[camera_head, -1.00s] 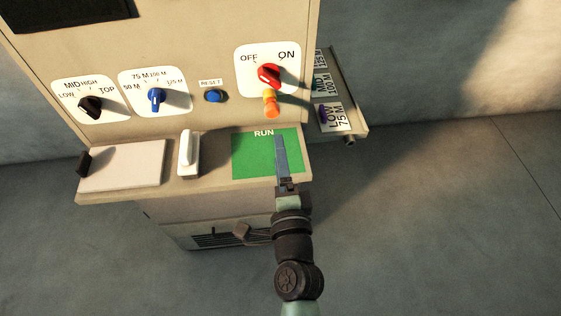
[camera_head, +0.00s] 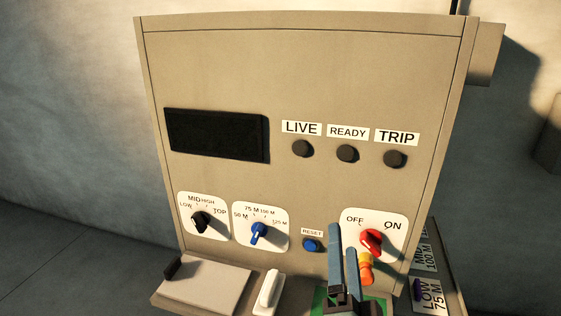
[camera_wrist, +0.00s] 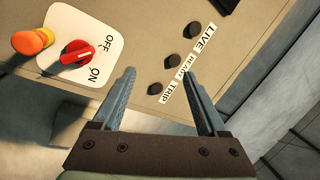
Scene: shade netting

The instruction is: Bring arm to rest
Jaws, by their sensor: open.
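My gripper (camera_head: 343,265) is open and empty, pointing up in front of the panel's lower right part. In the wrist view my gripper (camera_wrist: 160,90) shows its two blue-grey fingers wide apart with nothing between them. The beige control panel (camera_head: 300,90) stands upright before it. The red OFF/ON knob (camera_head: 371,241) is just right of the fingers, with an orange-yellow piece (camera_head: 366,268) below it. The blue RESET button (camera_head: 312,245) is just left of the fingers. I cannot tell whether the fingers touch the panel.
A black knob (camera_head: 201,222) and a blue knob (camera_head: 259,233) are at the panel's left. Dark lamps LIVE (camera_head: 302,148), READY (camera_head: 347,153) and TRIP (camera_head: 395,158) sit above. A white lever (camera_head: 269,290) stands on the ledge. Labelled tags (camera_head: 428,292) hang at right.

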